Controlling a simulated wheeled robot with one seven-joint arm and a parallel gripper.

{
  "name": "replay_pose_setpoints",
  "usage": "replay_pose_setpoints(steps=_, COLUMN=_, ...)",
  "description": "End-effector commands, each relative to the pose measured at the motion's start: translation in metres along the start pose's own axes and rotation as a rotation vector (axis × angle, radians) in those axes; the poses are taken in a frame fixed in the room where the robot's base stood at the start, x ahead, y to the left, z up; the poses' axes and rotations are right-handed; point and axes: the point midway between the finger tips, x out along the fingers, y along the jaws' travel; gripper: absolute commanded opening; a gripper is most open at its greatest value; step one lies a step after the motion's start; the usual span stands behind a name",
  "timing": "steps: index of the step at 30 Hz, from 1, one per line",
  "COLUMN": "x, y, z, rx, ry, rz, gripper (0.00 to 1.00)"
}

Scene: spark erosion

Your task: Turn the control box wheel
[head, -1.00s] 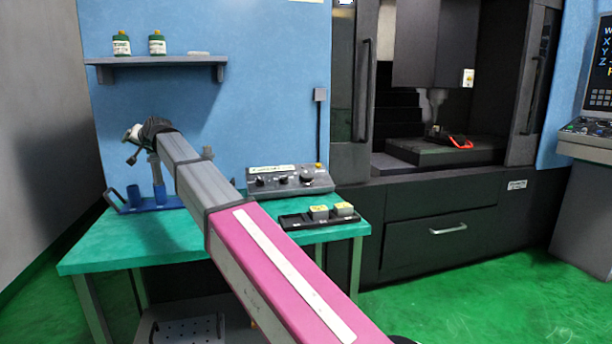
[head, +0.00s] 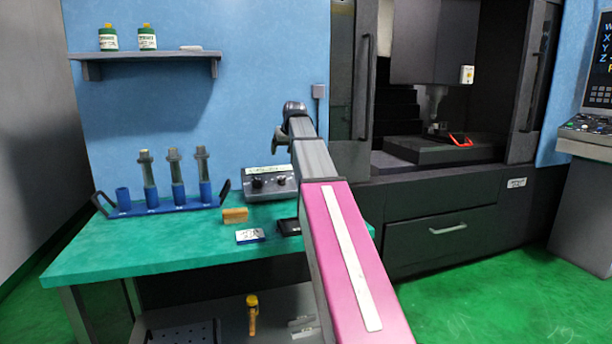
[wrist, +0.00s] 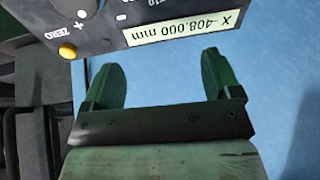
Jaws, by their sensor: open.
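The grey control box (head: 258,182) stands at the back of the green table in the head view, with dark round knobs on its face. My arm hides its right part, so I cannot tell where the wheel is there. In the wrist view the control box (wrist: 110,25) fills the top, upside down, with a lit display reading X -408.000 mm and a yellow ZERO button. The wheel cannot be made out clearly there. My gripper (wrist: 158,62) is open and empty, its two green fingers spread just short of the box in the picture.
A blue rack (head: 165,204) with upright holders stands on the table's left. An orange-yellow block (head: 235,215) and a small flat box (head: 250,236) lie in front of the control box. A shelf (head: 150,55) with bottles hangs above. The machine's dark front (head: 440,205) is right.

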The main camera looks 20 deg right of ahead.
Motion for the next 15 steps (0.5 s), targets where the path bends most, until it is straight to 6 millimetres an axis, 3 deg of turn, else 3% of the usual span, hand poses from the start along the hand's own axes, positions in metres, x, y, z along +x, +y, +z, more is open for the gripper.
replay_pose_setpoints(steps=1, x=-0.004, y=0.024, z=0.013, rx=0.011, ry=-0.034, rz=0.027, gripper=0.83)
replay_pose_setpoints(steps=3, x=-0.008, y=0.048, z=0.026, rx=0.022, ry=-0.075, rz=0.056, gripper=0.83)
replay_pose_setpoints(steps=6, x=-0.012, y=0.069, z=0.038, rx=0.032, ry=-0.116, rz=0.082, gripper=0.83)
replay_pose_setpoints(steps=11, x=-0.012, y=0.08, z=0.045, rx=0.036, ry=-0.139, rz=0.095, gripper=0.83)
replay_pose_setpoints(steps=15, x=0.001, y=0.081, z=0.047, rx=0.036, ry=-0.14, rz=0.095, gripper=0.83)
